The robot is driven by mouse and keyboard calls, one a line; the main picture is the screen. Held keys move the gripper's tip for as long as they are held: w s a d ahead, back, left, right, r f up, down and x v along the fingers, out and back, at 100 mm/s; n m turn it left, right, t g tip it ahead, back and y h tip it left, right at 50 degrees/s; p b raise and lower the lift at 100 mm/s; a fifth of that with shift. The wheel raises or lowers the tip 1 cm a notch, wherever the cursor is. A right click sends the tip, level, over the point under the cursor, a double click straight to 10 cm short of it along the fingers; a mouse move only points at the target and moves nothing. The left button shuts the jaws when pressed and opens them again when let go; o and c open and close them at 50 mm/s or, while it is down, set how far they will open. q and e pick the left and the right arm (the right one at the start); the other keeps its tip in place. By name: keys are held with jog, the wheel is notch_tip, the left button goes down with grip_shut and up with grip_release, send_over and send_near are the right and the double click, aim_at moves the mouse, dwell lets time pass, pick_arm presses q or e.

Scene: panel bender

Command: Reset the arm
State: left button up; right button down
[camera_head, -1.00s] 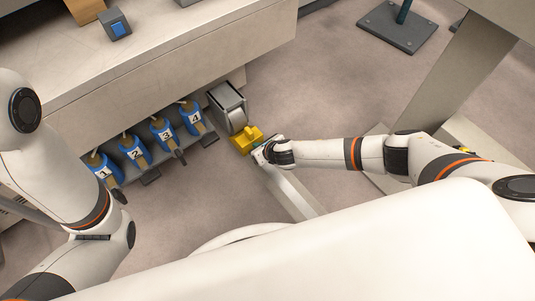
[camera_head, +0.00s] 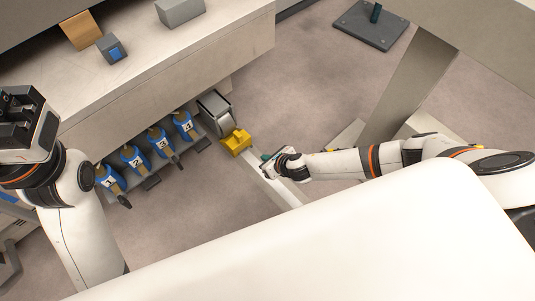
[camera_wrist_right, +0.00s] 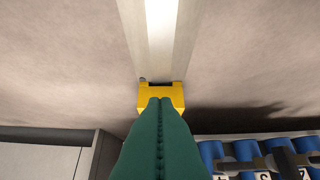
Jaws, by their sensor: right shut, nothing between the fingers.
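My right gripper (camera_head: 267,158) is at the middle of the head view, its arm coming in from the right. In the right wrist view its green fingers (camera_wrist_right: 160,104) are together, with nothing between them. The yellow block (camera_head: 236,142) is left of the gripper in the head view, with a small gap between them. In the right wrist view the yellow block (camera_wrist_right: 161,95) shows beyond the fingertips. My left arm is at the left edge, with its dark gripper (camera_head: 20,112) raised; its finger opening is not clear.
Several blue holders with numbered labels (camera_head: 134,157) line the low side of the bench (camera_head: 190,75). A grey roller unit (camera_head: 215,112) stands beside the yellow block. A small blue-faced box (camera_head: 112,47) sits on the bench. A dark floor plate (camera_head: 370,25) is at the back right. Open floor lies between.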

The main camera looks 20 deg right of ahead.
jog(key=shift+s+r, duration=0.2)
